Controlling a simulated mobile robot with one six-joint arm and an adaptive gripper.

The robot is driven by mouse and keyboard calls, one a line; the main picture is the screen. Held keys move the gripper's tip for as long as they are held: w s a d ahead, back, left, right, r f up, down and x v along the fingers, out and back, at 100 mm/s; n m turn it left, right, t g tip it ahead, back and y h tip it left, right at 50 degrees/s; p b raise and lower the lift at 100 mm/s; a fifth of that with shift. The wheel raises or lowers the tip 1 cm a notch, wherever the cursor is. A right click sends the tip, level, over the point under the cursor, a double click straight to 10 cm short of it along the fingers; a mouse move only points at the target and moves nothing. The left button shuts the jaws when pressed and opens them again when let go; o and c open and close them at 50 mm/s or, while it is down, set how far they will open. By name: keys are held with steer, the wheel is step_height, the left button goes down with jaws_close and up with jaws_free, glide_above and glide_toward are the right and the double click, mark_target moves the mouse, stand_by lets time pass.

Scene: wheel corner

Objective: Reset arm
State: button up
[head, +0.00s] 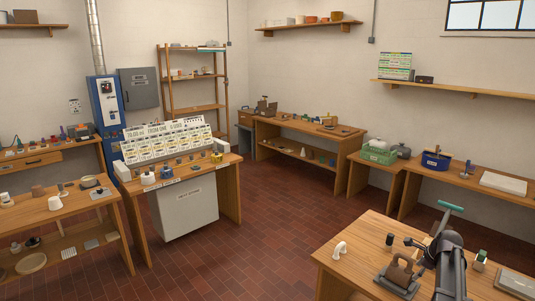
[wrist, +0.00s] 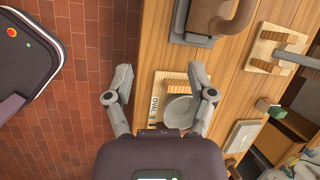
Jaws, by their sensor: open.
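In the wrist view, my gripper (wrist: 159,95) has its two grey fingers spread wide, with nothing held between them. A grey round disc (wrist: 178,108) on a pale labelled board (wrist: 157,84) lies on the wooden bench below, beside the right finger in the picture. In the head view my dark arm (head: 451,262) rises over the front right bench (head: 345,268). My fingers cannot be made out there.
A brown handled piece on a grey base (head: 399,276) stands on that bench, also in the wrist view (wrist: 218,15). A white arch (head: 340,248) stands near its left edge. A slotted wooden block (wrist: 276,46) lies farther right. The brick floor (head: 270,215) is clear mid-room.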

steer(key=s+a+f+n+g+b, duration=0.1)
steer(key=s+a+f+n+b, duration=0.3)
steer(key=a, duration=0.6)
steer(key=a+f+n+g, duration=0.1)
steer(key=a+n, duration=0.6)
steer(key=a, duration=0.4)
steer(key=s+a+f+n+g+b, duration=0.1)
steer(key=s+a+f+n+b, duration=0.1)
steer(key=s+a+n, duration=0.4)
steer(key=s+a+f+n+g+h+b, duration=0.1)
steer(key=s+a+f+n+b, duration=0.2)
steer(key=a, duration=0.9)
steer(key=shift+s+f+n, duration=0.35)
steer(key=shift+s+n, duration=1.35)
steer(key=shift+n, duration=0.8)
